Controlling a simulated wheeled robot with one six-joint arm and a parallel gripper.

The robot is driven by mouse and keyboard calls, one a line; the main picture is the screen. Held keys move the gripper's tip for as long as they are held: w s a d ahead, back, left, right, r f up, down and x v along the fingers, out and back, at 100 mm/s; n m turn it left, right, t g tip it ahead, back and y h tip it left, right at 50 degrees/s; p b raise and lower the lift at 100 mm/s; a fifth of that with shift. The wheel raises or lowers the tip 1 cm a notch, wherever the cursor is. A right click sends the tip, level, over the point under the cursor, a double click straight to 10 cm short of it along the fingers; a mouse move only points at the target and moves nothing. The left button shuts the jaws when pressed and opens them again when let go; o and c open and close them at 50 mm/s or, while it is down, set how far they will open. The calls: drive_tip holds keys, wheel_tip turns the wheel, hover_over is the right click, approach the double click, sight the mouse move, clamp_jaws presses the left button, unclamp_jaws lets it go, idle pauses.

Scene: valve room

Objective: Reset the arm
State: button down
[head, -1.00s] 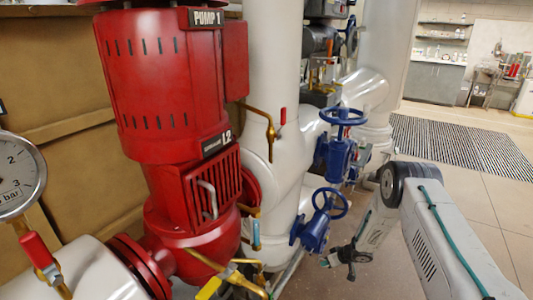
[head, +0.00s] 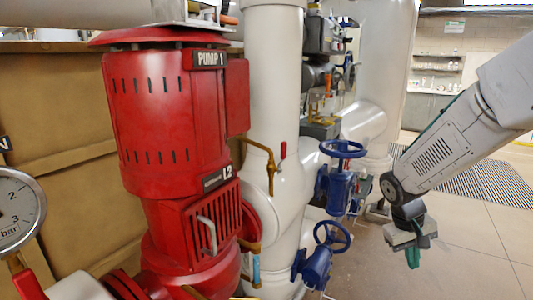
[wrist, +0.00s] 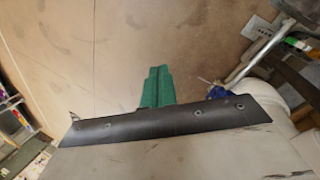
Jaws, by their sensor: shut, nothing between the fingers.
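My arm comes in from the right edge of the head view and bends down at a dark joint. My gripper (head: 414,258) hangs at its end over the bare floor, to the right of the blue valves. It looks shut and empty and touches nothing that I can see. In the wrist view my gripper (wrist: 156,72) shows as green fingers close together beyond a black bar, with floor behind them.
A red pump (head: 165,125) stands at the left beside white pipes (head: 273,80). Two blue handwheel valves, an upper one (head: 340,185) and a lower one (head: 318,262), stick out left of my arm. A striped mat (head: 490,185) lies behind. Floor at the lower right is clear.

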drive_tip(key=s+a+r+y, duration=0.1)
drive_tip(key=s+a+r, duration=0.2)
drive_tip(key=s+r, duration=0.2)
drive_tip(key=s+a+r+t+y, duration=0.1)
drive_tip(key=s+a+r, duration=0.2)
drive_tip(key=s, duration=0.8)
drive_tip(key=s+a+r+t+y, duration=0.1)
drive_tip(key=s+a+r, duration=0.2)
drive_tip(key=s+r, duration=0.3)
drive_tip(key=shift+s+r+m, duration=0.3)
drive_tip(key=shift+s+m, duration=0.1)
drive_tip(key=shift+s, duration=0.65)
drive_tip(key=shift+a, duration=0.15)
